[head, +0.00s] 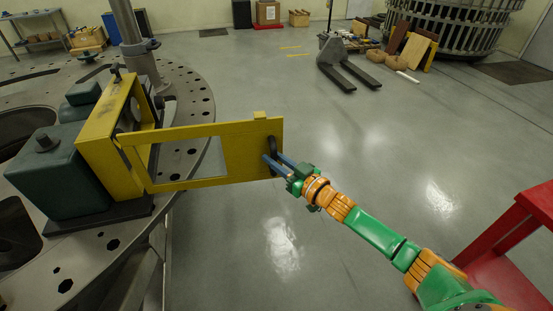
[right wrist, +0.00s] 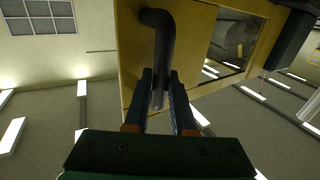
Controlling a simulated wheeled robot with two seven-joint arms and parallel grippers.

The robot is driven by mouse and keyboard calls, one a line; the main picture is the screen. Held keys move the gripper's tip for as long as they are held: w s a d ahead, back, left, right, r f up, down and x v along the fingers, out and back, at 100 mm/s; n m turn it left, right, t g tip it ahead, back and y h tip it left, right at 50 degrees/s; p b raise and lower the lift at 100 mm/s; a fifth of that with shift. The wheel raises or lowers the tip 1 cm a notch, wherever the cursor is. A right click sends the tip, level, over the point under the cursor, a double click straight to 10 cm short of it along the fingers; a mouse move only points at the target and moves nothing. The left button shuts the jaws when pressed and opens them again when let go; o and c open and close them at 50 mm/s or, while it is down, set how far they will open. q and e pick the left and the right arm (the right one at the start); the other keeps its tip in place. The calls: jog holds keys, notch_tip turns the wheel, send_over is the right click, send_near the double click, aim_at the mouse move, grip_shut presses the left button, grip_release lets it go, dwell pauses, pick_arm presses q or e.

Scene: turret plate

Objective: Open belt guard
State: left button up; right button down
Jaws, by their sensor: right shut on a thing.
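The yellow belt guard (head: 105,130) is a box on the turret plate beside a dark green machine (head: 65,175). Its yellow door (head: 215,131) stands swung out to the right, with a rectangular window opening in it. A dark bent handle (head: 273,146) sits near the door's free edge; in the right wrist view the dark handle (right wrist: 159,30) runs down between the fingers. My right gripper (head: 270,160) is shut on the handle, and its fingers also show in the right wrist view (right wrist: 160,90). My left gripper is not in view.
The round turret plate (head: 190,110) with holes lies at left. A red stand (head: 535,205) is at the right edge. A pallet jack (head: 345,65) stands farther back. The grey floor between them is clear.

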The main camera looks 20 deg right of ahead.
jog(key=c, duration=0.8)
grip_release()
jog(key=shift+a, duration=0.15)
jog(key=shift+o, duration=0.2)
jog(key=shift+w+a, duration=0.1)
jog(key=shift+a, duration=0.05)
jog(key=v, duration=0.7)
jog(key=shift+b, duration=0.3)
